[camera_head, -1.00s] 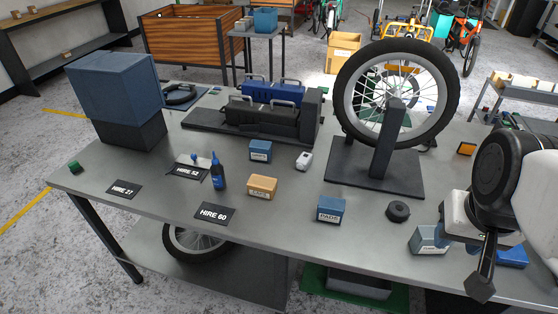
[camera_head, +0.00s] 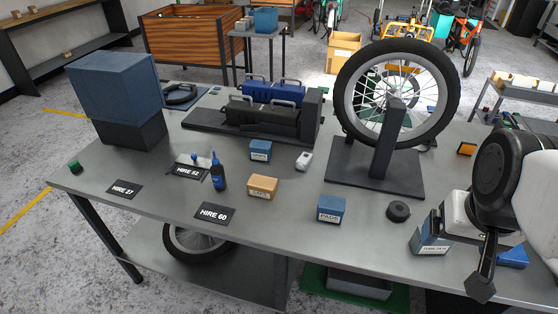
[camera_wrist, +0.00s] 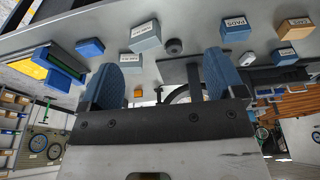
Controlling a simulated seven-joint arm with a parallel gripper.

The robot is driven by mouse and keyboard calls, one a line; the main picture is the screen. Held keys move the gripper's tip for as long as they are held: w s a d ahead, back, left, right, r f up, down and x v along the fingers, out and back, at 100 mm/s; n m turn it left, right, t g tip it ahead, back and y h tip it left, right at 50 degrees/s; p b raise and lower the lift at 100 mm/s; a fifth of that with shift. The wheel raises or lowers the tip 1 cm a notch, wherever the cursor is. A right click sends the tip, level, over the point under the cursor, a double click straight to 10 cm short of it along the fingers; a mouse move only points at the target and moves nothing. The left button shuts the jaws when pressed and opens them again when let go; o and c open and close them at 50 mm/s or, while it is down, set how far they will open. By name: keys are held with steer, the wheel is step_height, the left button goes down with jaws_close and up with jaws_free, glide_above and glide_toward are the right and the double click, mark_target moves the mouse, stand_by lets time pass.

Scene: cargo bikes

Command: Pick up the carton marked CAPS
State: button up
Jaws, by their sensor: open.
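The carton marked CAPS (camera_head: 262,187) is a small tan box. It sits upright on the grey workbench, left of the blue PADS box, in the head view. In the wrist view a tan carton (camera_wrist: 295,29) lies at the upper right, beyond the right finger; its label is too small to read. My gripper (camera_wrist: 163,74) is open, with two blue padded fingers spread apart and nothing between them. In the head view my gripper (camera_head: 440,223) is at the right of the bench, partly hidden by my arm, well apart from the carton.
The PADS box (camera_head: 331,210) and a black round part (camera_head: 398,211) lie between my gripper and the carton. A labelled blue-grey box (camera_head: 427,240) is close by my gripper. A wheel on a stand (camera_head: 375,182) rises behind. A blue bottle (camera_head: 218,174) stands left of the carton.

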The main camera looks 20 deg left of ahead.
steer(key=w+a+f+m+g+y, duration=0.2)
steer(key=w+a+f+m+y, duration=0.25)
steer(key=w+a, duration=0.5)
steer(key=w+a+f+m+g+y, duration=0.2)
steer(key=w+a+f+m+y, duration=0.3)
steer(key=a, duration=0.7)
steer(key=m+t+y, duration=0.2)
steer(key=m+y, duration=0.2)
steer(key=m, duration=0.5)
glide_toward(266, 182)
steer(key=x, duration=0.2)
steer(key=shift+a+f, duration=0.15)
steer(key=shift+f, duration=0.2)
steer(key=shift+n, duration=0.25)
steer(key=shift+x, duration=1.3)
steer(key=shift+s+r, duration=0.1)
steer(key=shift+x, duration=2.65)
